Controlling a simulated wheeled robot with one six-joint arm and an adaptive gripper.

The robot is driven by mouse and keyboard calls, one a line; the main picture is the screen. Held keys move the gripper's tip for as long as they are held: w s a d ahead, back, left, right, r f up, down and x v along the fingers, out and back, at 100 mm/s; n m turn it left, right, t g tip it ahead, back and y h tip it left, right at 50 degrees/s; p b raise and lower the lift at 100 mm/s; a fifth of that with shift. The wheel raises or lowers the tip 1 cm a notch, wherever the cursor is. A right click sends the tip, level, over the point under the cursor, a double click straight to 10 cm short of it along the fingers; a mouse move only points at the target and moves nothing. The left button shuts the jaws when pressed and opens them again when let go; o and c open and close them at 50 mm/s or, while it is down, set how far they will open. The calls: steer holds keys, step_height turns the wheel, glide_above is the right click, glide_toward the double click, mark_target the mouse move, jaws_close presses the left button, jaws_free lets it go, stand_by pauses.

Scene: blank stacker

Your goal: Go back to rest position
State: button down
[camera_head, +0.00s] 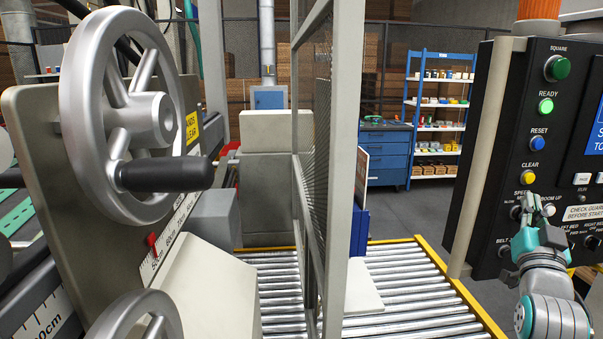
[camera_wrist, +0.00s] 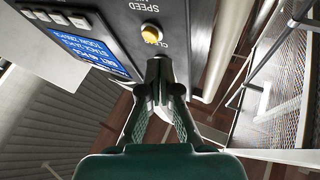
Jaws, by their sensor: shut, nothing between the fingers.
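My gripper (camera_head: 541,205) is at the right of the head view, in front of the lower part of the black control panel (camera_head: 518,130). In the wrist view my gripper (camera_wrist: 158,95) is shut, with its fingers together and empty. Its tips are close to the panel face, just below the yellow CLEAR button (camera_wrist: 151,34); I cannot tell whether they touch the panel. In the head view the yellow button (camera_head: 528,177) is above the gripper. The arm hides some lower knobs and labels.
A mesh guard (camera_head: 315,150) stands over the roller conveyor (camera_head: 420,290). A large handwheel (camera_head: 125,110) is at the left. A blue shelf rack (camera_head: 438,105) and blue cabinet (camera_head: 385,155) stand behind. Open floor (camera_head: 425,210) lies between conveyor and rack.

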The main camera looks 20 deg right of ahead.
steer(key=s+a+f+n+y, duration=0.1)
steer(key=a+f+n+y, duration=0.15)
steer(key=a+f, duration=0.65)
steer(key=s+a+f+n+t+y, duration=0.1)
steer(key=s+a+f+y, duration=0.15)
steer(key=a+f, duration=0.55)
steer(key=s+a+f+n+y, duration=0.15)
steer(key=a+f+y, duration=0.35)
steer(key=f, duration=0.7)
steer(key=s+a+f+n+y, duration=0.2)
steer(key=s+a, duration=0.3)
steer(key=s, duration=0.4)
steer(key=s+a+f+n+g+y, duration=0.1)
steer(key=s+a+f, duration=0.3)
steer(key=s, duration=0.5)
steer(key=s+a+f+n+g+y, duration=0.1)
steer(key=s+a+f+n+y, duration=0.2)
steer(key=s+a, duration=0.5)
steer(key=shift+s+a+f, duration=0.15)
steer(key=shift+s+f, duration=0.25)
steer(key=shift+s, duration=0.1)
